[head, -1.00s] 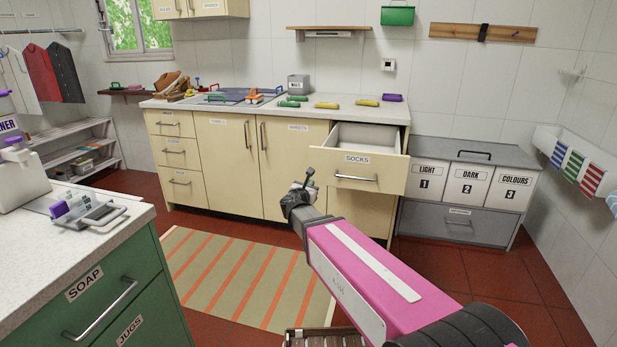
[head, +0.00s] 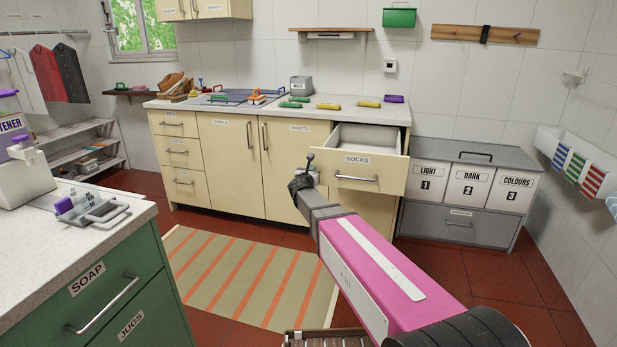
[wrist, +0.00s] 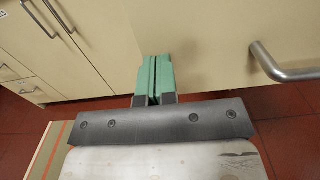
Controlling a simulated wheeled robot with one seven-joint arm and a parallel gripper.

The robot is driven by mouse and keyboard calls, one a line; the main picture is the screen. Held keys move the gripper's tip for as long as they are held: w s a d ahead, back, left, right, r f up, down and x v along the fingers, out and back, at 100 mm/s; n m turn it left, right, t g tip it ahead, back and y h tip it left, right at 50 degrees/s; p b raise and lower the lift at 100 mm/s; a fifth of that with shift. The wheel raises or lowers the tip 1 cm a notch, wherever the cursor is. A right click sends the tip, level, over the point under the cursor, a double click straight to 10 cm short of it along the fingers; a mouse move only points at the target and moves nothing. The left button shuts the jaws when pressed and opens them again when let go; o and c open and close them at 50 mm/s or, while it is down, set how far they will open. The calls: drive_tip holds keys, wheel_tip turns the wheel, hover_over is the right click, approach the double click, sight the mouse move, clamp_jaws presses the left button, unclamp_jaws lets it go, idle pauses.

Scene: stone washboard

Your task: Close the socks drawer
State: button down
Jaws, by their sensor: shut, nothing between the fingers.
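The socks drawer (head: 363,173) is the cream top drawer at the right end of the cabinet, labelled SOCKS. It is pulled well out, and its pale, empty-looking inside shows from above. Its metal bar handle (head: 357,179) is on the front; a bar handle also shows at the right of the wrist view (wrist: 285,66). My gripper (wrist: 154,62) has green fingers pressed together with nothing between them. In the head view it is mostly hidden behind my wrist, to the left of the drawer front and near its height. It appears apart from the handle.
Cream cupboard doors (head: 284,170) stand closed left of the drawer. A grey laundry unit (head: 455,225) with three labelled bins is at the right. A green cabinet (head: 110,290) stands in the left foreground. A striped rug (head: 245,275) lies on the open red floor.

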drive_tip(key=shift+x, duration=0.8)
drive_tip(key=shift+w, duration=0.1)
drive_tip(key=x, duration=4.5)
drive_tip(key=shift+w, duration=0.2)
